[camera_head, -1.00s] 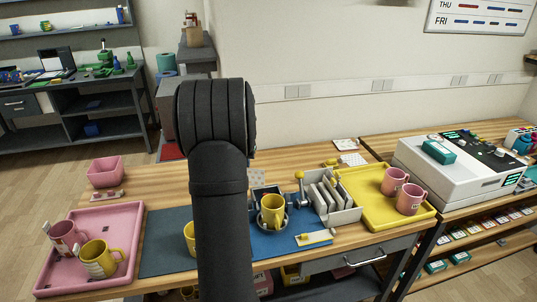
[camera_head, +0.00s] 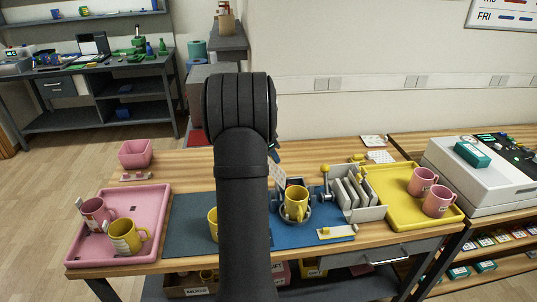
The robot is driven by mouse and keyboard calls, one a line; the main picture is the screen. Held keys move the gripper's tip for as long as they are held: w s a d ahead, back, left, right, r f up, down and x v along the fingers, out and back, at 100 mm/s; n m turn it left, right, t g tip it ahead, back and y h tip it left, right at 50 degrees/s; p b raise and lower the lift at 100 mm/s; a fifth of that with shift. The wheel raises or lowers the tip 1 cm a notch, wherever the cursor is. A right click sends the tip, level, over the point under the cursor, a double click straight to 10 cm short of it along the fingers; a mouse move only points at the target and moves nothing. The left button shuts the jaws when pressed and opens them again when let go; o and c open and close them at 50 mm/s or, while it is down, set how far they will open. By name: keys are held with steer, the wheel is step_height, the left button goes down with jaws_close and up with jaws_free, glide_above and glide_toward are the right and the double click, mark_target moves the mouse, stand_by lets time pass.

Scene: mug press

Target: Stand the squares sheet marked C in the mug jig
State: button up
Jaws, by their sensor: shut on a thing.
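My gripper (camera_head: 274,155) is mostly hidden behind my arm; only a dark edge shows. It is shut on a white patterned sheet (camera_head: 277,173), which hangs upright just above and behind the mug jig, partly covered by my arm. Its mark is too small to read. The mug jig (camera_head: 307,219) stands on the blue mat with a yellow mug (camera_head: 296,204) in its ring. I cannot tell whether the sheet touches the jig.
A grey rack (camera_head: 370,213) with several upright pale sheets stands right of the jig. The yellow tray (camera_head: 404,223) holds two pink mugs. The pink tray (camera_head: 92,255) holds a pink and a yellow mug. Another yellow mug (camera_head: 212,222) is half hidden by my arm.

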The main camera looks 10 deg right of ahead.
steer(key=s+d+m+g+y, duration=0.2)
steer(key=s+d+m+g, duration=0.1)
steer(key=m, duration=0.8)
steer(key=s+d+r+m+g+y, duration=0.1)
steer(key=s+d+m+g+y, duration=0.1)
steer(key=m, duration=0.9)
steer(key=shift+s+d+g+y, duration=0.3)
steer(key=shift+s+d+g, duration=0.4)
steer(key=shift+g, duration=0.5)
steer(key=shift+f, duration=2.35)
steer(key=o, duration=0.8)
steer(key=shift+o, duration=0.7)
